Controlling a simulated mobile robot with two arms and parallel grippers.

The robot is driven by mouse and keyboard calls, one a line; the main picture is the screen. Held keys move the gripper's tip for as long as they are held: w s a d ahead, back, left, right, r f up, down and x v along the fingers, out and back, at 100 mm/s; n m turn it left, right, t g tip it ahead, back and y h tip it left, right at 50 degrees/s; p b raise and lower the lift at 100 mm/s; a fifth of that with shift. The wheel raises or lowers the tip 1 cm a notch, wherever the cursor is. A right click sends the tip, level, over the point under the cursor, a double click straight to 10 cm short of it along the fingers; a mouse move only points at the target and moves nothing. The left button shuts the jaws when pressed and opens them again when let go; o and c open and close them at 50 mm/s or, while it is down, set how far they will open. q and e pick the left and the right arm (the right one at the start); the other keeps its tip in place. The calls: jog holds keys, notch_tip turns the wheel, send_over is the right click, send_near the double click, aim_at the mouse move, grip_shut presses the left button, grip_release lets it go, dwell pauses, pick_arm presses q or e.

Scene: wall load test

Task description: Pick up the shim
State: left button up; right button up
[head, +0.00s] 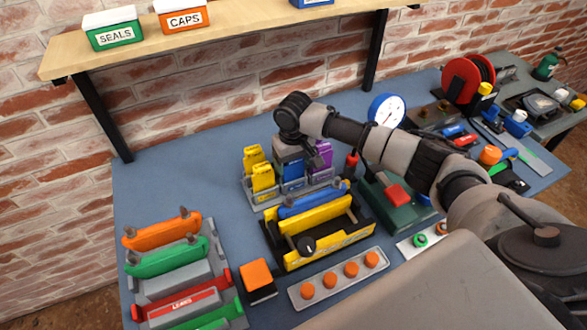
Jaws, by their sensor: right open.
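Several upright labelled blocks, which look like the shims, stand in a grey rack (272,201) in the middle of the bench. Yellow shims (262,177) are at the left of the rack, a blue shim (292,172) is in the middle, and purple shims (321,158) are at the right. My right gripper (291,160) comes down over the middle of the rack, at the blue shim. It is open; its fingers are mostly hidden by its own wrist, and I cannot tell whether they touch the shim. My left gripper is not in view.
A yellow and black fixture (327,235) with a blue bar (313,201) stands just in front of the rack. A green box with a red top (397,196) and a blue dial gauge (387,110) are to the right. Levels (181,303) lie at left. The bench behind left is clear.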

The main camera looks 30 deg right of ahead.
jog(key=c, duration=0.8)
